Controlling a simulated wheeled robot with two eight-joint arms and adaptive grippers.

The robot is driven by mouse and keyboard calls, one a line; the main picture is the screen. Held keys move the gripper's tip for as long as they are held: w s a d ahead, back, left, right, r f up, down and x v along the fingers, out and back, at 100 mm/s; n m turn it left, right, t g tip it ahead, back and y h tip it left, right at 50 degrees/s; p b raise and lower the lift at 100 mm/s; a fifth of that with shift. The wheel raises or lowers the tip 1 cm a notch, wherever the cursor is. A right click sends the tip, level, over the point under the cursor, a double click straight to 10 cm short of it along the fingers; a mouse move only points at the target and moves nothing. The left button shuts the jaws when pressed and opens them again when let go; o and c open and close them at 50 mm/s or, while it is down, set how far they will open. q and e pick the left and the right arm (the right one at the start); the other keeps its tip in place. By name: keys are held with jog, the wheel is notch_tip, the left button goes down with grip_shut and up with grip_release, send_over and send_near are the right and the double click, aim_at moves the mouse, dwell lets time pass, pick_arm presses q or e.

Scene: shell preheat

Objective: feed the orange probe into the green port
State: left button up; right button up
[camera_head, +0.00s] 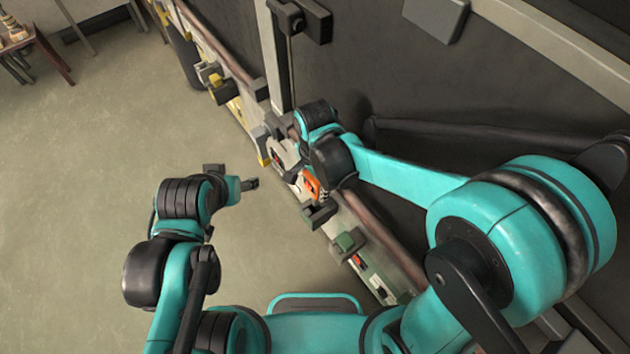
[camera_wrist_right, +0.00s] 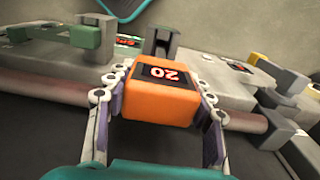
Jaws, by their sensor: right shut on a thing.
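The orange probe (camera_wrist_right: 158,103), with a dark display reading 20, sits between the fingers of my right gripper (camera_wrist_right: 157,82). It also shows in the head view (camera_head: 312,185). My right gripper (camera_head: 310,178) is shut on it beside the rail of fixtures. A green block (camera_head: 348,241), which looks like the green port, is on the rail nearer to me; it shows at upper left in the wrist view (camera_wrist_right: 92,35). Any opening in it is not visible. My left gripper (camera_head: 250,184) is left of the rail, apart from the probe; its jaw opening is unclear.
A dark grey fixture (camera_head: 319,213) lies between the probe and the green block; it stands just beyond the probe in the wrist view (camera_wrist_right: 160,42). A thick brown pipe (camera_head: 385,240) runs along the rail. Yellow-marked fixtures (camera_head: 220,90) are farther along. Open floor (camera_head: 90,190) is at left.

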jog(key=shift+w+f+b, duration=0.15)
jog(key=shift+f+b, duration=0.2)
jog(key=shift+f, duration=0.4)
jog(key=shift+f+b, duration=0.65)
jog(key=shift+f, duration=0.1)
jog(key=shift+f+b, duration=2.95)
jog(key=shift+f, duration=0.4)
jog(key=o, duration=1.3)
jog(key=shift+o, duration=0.2)
notch_tip(320, 180, up, 12)
jog(key=shift+r, duration=0.1)
